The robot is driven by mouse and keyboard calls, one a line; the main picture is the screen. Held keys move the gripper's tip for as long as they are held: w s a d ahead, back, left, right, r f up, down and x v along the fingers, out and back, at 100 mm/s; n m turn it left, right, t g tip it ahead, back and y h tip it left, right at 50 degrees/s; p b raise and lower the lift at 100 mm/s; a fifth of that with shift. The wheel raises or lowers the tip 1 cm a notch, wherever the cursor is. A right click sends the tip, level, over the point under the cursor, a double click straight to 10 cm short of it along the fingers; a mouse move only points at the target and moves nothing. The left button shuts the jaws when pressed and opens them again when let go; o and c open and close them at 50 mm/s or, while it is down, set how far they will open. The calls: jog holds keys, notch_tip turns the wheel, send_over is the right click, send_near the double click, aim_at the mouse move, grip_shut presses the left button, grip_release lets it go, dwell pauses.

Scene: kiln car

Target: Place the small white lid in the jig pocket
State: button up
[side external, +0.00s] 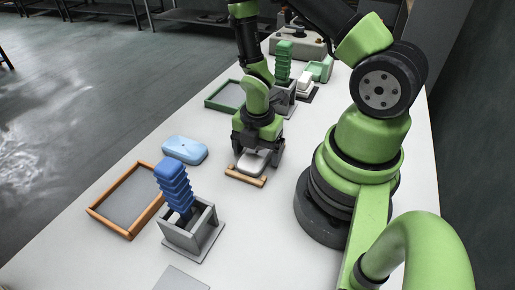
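A small white lid (252,163) lies low under my gripper, over a tan wooden jig (246,178) in the middle of the table. Only the jig's front edge and corners show, so I cannot tell whether the lid is seated in the pocket or just above it. My gripper (257,157) points down with one dark finger on each side of the lid. The fingers are about a lid's width apart. I cannot tell whether they press on it. The gripper partly hides the lid's far part.
Near left are an orange-framed tray (109,216), a light-blue lid (185,150) and a grey holder (193,238) with a stack of blue pieces. Behind my gripper are a green-framed tray (208,105), a green stack (283,62) and a white block (304,83).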

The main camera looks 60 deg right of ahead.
jog(key=shift+r, duration=0.15)
notch_tip(320, 180, up, 11)
notch_tip(320, 180, up, 12)
jog(key=m+t, duration=0.4)
jog(key=m, duration=0.6)
send_over(257, 150)
jog(key=a, duration=0.4)
jog(key=s+a+r+m+t+y, duration=0.1)
jog(key=s+a+r+m, duration=0.1)
jog(key=m, duration=0.4)
jog(key=s+a+r+m+t+y, duration=0.1)
jog(key=s+a+r+m+t, duration=0.1)
jog(key=s+r+m, duration=0.2)
jog(key=shift+a+r+m, duration=0.15)
jog(key=shift+r+m, duration=0.6)
jog(key=shift+m, duration=0.35)
